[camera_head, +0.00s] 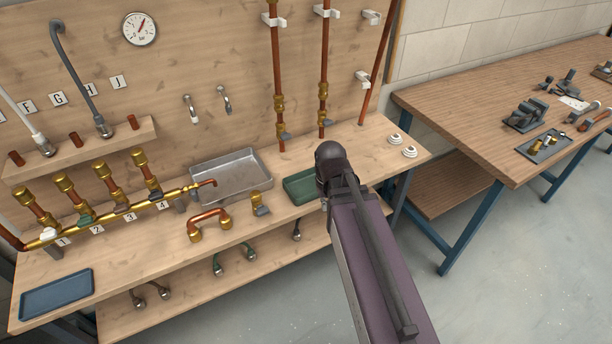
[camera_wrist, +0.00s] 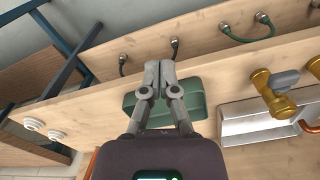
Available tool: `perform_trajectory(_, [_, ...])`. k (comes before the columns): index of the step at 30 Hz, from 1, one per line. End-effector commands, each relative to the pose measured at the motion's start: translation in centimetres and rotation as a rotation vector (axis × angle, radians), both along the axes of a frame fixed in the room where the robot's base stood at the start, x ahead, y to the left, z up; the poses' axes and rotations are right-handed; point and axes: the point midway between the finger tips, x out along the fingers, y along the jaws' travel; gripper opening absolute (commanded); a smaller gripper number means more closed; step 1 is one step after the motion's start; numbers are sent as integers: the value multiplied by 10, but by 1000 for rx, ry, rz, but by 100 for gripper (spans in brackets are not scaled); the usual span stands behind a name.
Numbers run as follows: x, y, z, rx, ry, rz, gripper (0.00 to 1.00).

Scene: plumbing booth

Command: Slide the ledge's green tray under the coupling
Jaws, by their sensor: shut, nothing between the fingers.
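The green tray (camera_head: 297,188) lies on the wooden ledge (camera_head: 330,239), partly hidden by my arm in the head view. In the wrist view the green tray (camera_wrist: 192,95) is behind my gripper (camera_wrist: 159,66), whose two fingers are together and empty. The fingers cross over the tray, with their tips near its edge on the ledge's front side; I cannot tell whether they touch it. Two vertical copper pipes with brass couplings (camera_head: 279,104) (camera_head: 323,91) stand on the back board behind the tray; which coupling is meant is unclear. My gripper is hidden in the head view.
A grey metal tray (camera_head: 232,174), a brass valve (camera_head: 260,203) and a copper U-bend (camera_head: 209,222) are left of the green tray. Two white round fittings (camera_head: 409,152) sit on the ledge to its right. A blue tray (camera_head: 57,293) lies at the far left.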

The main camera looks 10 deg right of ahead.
Motion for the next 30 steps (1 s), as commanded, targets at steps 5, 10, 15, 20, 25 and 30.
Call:
perform_trajectory(5, [53, 2, 5, 0, 0, 75, 0])
perform_trajectory(10, [106, 5, 9, 0, 0, 159, 0])
perform_trajectory(15, [149, 7, 13, 0, 0, 232, 0])
perform_trajectory(20, [169, 8, 14, 0, 0, 272, 0])
perform_trajectory(25, [172, 8, 14, 0, -1, 282, 0])
perform_trajectory(30, [172, 8, 14, 0, -1, 281, 0])
